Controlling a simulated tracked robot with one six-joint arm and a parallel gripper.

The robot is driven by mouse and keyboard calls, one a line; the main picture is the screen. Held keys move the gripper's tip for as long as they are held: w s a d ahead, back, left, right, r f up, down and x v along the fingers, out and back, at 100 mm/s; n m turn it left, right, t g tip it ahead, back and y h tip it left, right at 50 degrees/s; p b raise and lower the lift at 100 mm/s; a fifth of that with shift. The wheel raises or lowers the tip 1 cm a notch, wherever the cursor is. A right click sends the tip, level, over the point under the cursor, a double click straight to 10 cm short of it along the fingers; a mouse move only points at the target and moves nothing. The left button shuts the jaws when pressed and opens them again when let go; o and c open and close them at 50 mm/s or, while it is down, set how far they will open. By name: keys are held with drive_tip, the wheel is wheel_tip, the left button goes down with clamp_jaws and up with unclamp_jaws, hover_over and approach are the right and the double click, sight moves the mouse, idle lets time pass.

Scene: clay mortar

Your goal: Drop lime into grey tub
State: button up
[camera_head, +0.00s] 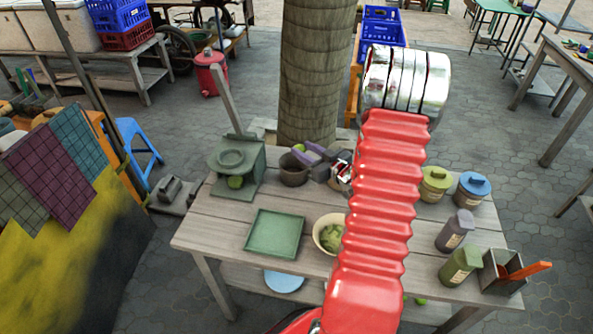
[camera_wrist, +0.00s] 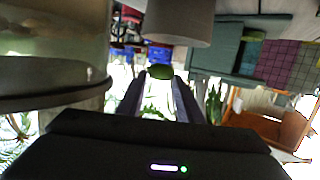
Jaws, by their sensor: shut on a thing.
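My gripper (camera_head: 302,152) reaches left over the back of the wooden table, its grey-purple fingers pointing away from my red arm. In the wrist view my gripper (camera_wrist: 158,82) is shut on a green lime (camera_wrist: 160,72) at its fingertips. The held lime is hard to make out in the head view. A dark grey round tub (camera_head: 293,175) stands on the table just below the fingertips. The wrist view looks upside down, and a grey round vessel (camera_wrist: 178,27), seemingly this tub, shows close to the fingers. The tub's inside is hidden.
A green stand (camera_head: 238,160) with a green fruit is left of the tub. A green tray (camera_head: 274,233) and a cream bowl (camera_head: 322,222) with green contents are in front. Lidded jars (camera_head: 436,184), bottles (camera_head: 455,231) and a grey box (camera_head: 490,272) stand right. A trunk (camera_head: 315,75) rises behind.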

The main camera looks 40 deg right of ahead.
drive_tip(key=o, duration=1.2)
drive_tip(key=s+r, duration=0.1)
drive_tip(key=s, duration=0.8)
drive_tip(key=s+r, duration=0.1)
drive_tip(key=s, duration=0.3)
drive_tip(key=shift+s+a+r, duration=0.25)
drive_tip(key=shift+a+r, duration=0.1)
drive_tip(key=shift+w, duration=0.1)
